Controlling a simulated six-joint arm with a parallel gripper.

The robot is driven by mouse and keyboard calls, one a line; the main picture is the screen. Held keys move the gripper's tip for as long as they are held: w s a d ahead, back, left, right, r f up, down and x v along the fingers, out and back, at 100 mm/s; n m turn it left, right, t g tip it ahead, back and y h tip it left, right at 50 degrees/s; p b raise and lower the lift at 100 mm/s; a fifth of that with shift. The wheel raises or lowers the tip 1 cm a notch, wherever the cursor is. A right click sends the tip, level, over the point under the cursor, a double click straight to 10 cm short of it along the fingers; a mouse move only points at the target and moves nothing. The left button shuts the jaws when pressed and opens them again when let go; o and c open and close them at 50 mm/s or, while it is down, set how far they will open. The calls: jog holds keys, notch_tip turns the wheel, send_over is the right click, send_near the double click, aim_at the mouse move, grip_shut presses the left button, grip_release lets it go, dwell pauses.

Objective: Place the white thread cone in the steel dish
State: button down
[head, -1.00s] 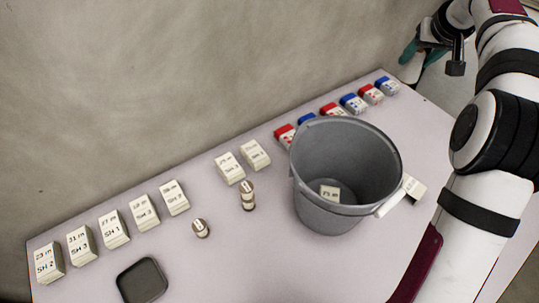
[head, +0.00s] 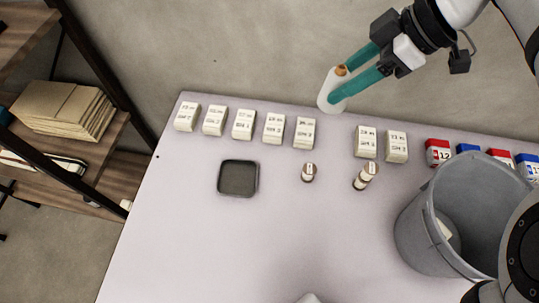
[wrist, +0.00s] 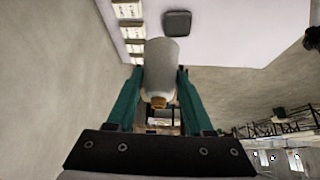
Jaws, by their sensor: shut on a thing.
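My gripper (head: 352,84) has two teal fingers shut on the white thread cone (head: 330,96), held in the air near the table's back edge. The cone has a brown tip at one end. In the wrist view the cone (wrist: 160,64) sits between the fingers of my gripper (wrist: 160,82), brown tip toward the palm. The steel dish (head: 239,178) is a dark, shallow, rounded square on the table's left part, and looks empty. It also shows in the wrist view (wrist: 177,23), beyond the cone. The cone is apart from the dish, to its upper right in the head view.
Several white labelled boxes (head: 243,124) line the back edge. The table's front left is clear.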

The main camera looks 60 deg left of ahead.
jog(key=s+a+n+g+h, duration=0.2)
jog(key=s+n, duration=0.2)
jog(key=s, duration=0.4)
send_over(242, 179)
notch_tip(242, 179, down, 24)
jog(key=f, duration=0.1)
jog(key=shift+f+t, duration=0.3)
jog(key=shift+f, duration=1.4)
jog(key=shift+c, duration=1.4)
grip_release()
jog(key=shift+f, duration=0.1)
